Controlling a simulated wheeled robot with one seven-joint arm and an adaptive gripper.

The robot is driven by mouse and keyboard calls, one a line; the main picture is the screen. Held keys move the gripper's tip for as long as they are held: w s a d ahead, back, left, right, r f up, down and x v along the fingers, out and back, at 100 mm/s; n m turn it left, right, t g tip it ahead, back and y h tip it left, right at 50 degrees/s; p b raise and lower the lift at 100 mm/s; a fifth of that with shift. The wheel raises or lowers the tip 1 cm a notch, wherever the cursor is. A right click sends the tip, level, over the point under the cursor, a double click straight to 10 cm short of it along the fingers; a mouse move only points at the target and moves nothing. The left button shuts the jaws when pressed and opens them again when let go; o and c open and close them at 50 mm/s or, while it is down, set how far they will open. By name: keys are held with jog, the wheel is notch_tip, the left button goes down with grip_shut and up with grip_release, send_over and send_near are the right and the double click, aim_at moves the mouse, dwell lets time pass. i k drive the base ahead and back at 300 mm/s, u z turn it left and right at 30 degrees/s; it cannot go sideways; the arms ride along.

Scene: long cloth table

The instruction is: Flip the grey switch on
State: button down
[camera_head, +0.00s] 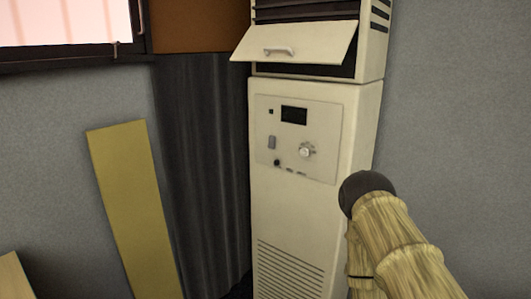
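A small grey switch (272,142) sits on the left side of the control panel (325,122) of a tall cream cabinet unit. It looks like an upright rectangular rocker. Its on or off position is too small to tell. A round knob (307,150) is to its right, a dark display (294,115) above and to the right, and a small black knob (277,162) just below. My gripper is not in view, and nothing covers the switch.
The cream cabinet (262,205) has a tilted-out flap (300,42) with a handle above the panel. A yellowish board (135,205) leans at the left beside dark corrugated sheeting (205,150). A window (65,25) is at upper left. The space before the panel looks clear.

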aim_at(271, 142)
jog(key=z, duration=0.1)
jog(key=i, duration=1.2)
jog(key=u, duration=0.5)
